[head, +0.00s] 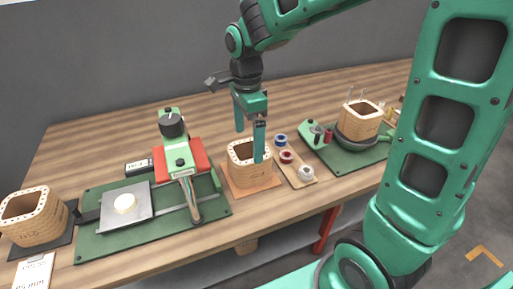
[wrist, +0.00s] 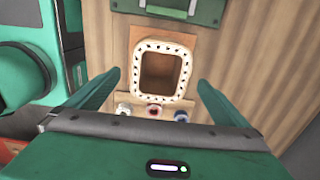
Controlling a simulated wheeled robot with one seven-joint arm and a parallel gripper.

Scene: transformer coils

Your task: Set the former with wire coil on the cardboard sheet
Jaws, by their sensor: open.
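A tan square former (head: 241,173) with rounded corners and a hole-dotted rim stands upright on an orange-brown cardboard sheet (head: 268,185) at the middle of the bench. The wrist view shows the former (wrist: 184,72) from above, its hollow facing me, with the sheet (wrist: 182,32) around it. My gripper (head: 249,146) is open above the former. In the wrist view its fingers (wrist: 159,80) are apart, one on each side of the former, with nothing held. One finger hides part of the former in the head view. I cannot make out a wire coil on it.
A second former (head: 360,113) sits on a round dark base on a green board at right. A third former (head: 35,218) stands on a dark sheet at left. A spool board (head: 308,181) lies right of the cardboard. A green fixture (head: 205,222) lies left.

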